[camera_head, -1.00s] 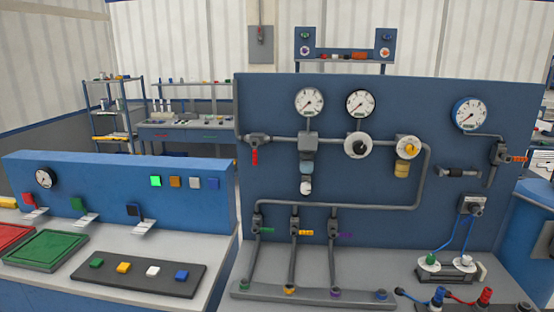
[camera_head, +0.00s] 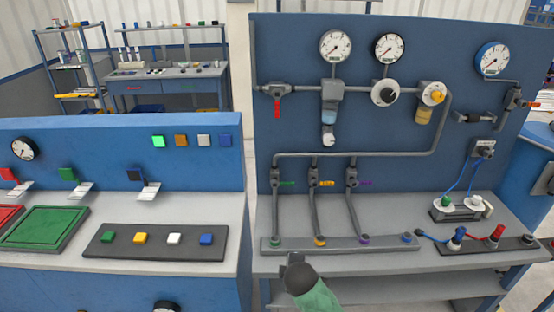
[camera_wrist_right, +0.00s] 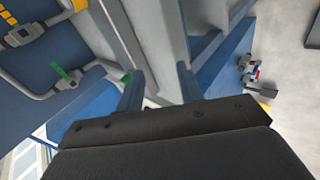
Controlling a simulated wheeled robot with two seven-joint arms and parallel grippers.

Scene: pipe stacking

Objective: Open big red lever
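The red lever (camera_head: 277,108) hangs straight down from a grey valve (camera_head: 278,91) at the upper left of the blue panel. My right gripper (camera_head: 294,260) shows at the bottom middle of the head view, in front of the panel's work surface and well below the red lever. In the right wrist view its two fingers (camera_wrist_right: 160,90) stand apart, with nothing visible between them. My left gripper is not in view.
Grey pipes cross the panel (camera_head: 400,125). Green (camera_head: 287,183), yellow (camera_head: 327,183) and purple (camera_head: 365,183) levers sit below the red one. A lower blue console (camera_head: 100,140) stands left. The space before the red lever is clear.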

